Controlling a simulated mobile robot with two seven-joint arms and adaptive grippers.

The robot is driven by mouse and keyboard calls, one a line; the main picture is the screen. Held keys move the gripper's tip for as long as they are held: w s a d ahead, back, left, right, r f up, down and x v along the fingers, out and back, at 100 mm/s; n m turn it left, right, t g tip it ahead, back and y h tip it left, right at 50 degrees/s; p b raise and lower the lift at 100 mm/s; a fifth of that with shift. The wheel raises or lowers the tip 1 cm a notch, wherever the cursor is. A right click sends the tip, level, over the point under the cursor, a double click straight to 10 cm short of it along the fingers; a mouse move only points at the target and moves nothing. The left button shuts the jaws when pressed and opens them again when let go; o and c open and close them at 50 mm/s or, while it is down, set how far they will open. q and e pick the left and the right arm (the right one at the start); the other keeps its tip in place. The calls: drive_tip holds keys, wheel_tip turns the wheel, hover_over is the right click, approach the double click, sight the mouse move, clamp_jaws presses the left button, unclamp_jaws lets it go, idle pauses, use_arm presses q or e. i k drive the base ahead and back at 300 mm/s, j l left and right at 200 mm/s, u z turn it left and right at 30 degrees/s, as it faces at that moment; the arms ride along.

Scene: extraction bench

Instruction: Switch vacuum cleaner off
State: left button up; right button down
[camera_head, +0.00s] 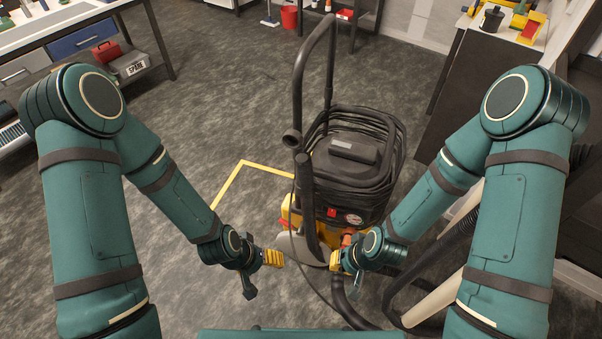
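The vacuum cleaner (352,150) stands on the floor ahead of me. It has a black body, a yellow lower part, a tall black push handle and a black cable coiled around its top. A small red switch (332,212) sits on its front beside a round badge. My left gripper (274,258) is low in front of the vacuum, left of the switch, with yellow fingertips pointing right. My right gripper (336,261) is below the switch, near the front of the vacuum, with fingertips pointing left. Neither gripper visibly touches the switch. The finger gaps are too small to make out.
A black hose (440,250) and a pale tube (440,298) run along the vacuum's right side. A workbench (480,80) stands at the right and a drawer bench (60,45) at the upper left. Yellow tape (228,187) marks the floor.

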sight(332, 213)
drive_tip(key=i+j+z, duration=0.1)
drive_tip(key=j+z, duration=0.25)
drive_tip(key=j, duration=0.45)
drive_tip(key=j+z, duration=0.35)
drive_tip(key=j, duration=0.45)
